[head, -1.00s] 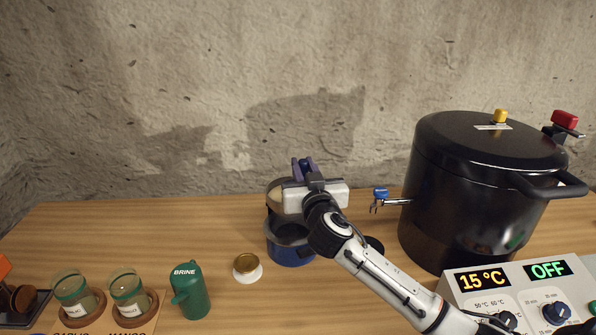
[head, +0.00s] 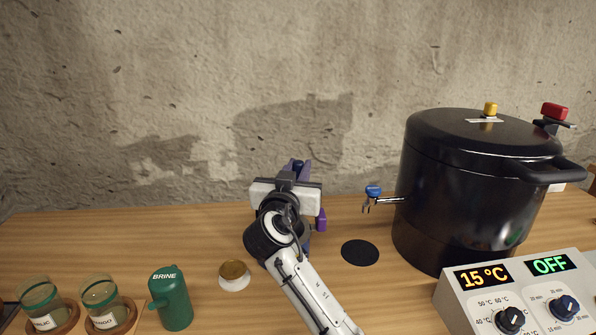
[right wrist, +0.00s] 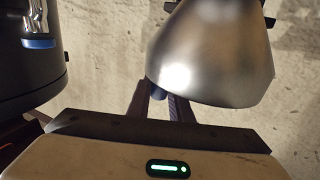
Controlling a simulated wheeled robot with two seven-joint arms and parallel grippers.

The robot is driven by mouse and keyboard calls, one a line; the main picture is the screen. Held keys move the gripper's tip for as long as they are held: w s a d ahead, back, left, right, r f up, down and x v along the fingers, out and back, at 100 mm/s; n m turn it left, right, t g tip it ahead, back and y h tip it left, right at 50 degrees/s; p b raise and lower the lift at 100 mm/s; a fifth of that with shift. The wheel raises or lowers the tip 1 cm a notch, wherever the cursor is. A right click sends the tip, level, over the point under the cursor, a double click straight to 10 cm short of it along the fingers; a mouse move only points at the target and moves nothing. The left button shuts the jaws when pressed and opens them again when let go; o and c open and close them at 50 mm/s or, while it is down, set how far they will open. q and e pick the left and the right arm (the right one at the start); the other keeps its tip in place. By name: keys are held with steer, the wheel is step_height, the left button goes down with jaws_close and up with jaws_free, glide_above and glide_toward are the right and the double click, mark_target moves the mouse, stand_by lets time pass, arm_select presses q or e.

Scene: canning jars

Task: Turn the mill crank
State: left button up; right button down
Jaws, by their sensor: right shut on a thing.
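The mill is mostly hidden behind my right gripper and wrist in the head view. Its bright metal upper body (right wrist: 215,55) shows in the right wrist view, just beyond the fingers. My right gripper (head: 297,168) is at the mill; in the right wrist view its fingers (right wrist: 158,92) are shut on a small dark piece beside the metal body, which looks like the crank's handle. Most of the crank is hidden. A purple part (head: 321,218) shows right of my wrist; I cannot tell what it belongs to. My left gripper is not in view.
A big black pot (head: 465,190) with a blue-handled tap (head: 373,191) stands right, behind a control box (head: 515,300). A black disc (head: 360,252) lies between mill and pot. A gold-lidded white jar (head: 234,275), green brine bottle (head: 171,300) and glass jars (head: 103,303) stand left.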

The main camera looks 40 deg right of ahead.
mark_target(298, 162)
steer(key=shift+r, duration=0.15)
steer(key=c, duration=1.6)
jaws_free()
step_height(298, 162, up, 10)
steer(key=shift+f, duration=0.1)
